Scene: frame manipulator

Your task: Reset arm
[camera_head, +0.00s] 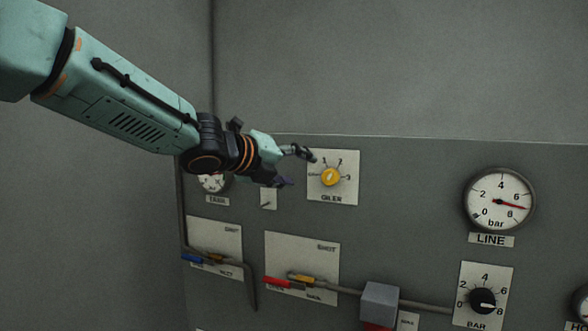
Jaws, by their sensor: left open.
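My left arm reaches in from the upper left, and its left gripper (301,168) is open and empty. Its fingers are in front of the panel (405,202), just left of a yellow rotary knob (331,177) on a white plate with numbered positions. In this view the fingertips overlap the plate's left edge; I cannot tell whether they touch it. The forearm and wrist hide part of a small gauge (212,184) at the panel's upper left. My right gripper is out of view.
A LINE gauge (500,201) and a black dial (482,300) are on the right. Below are plates with a blue handle (193,258) and a red handle (284,283), plus a grey box (379,302) on a pipe. The grey wall above the panel is bare.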

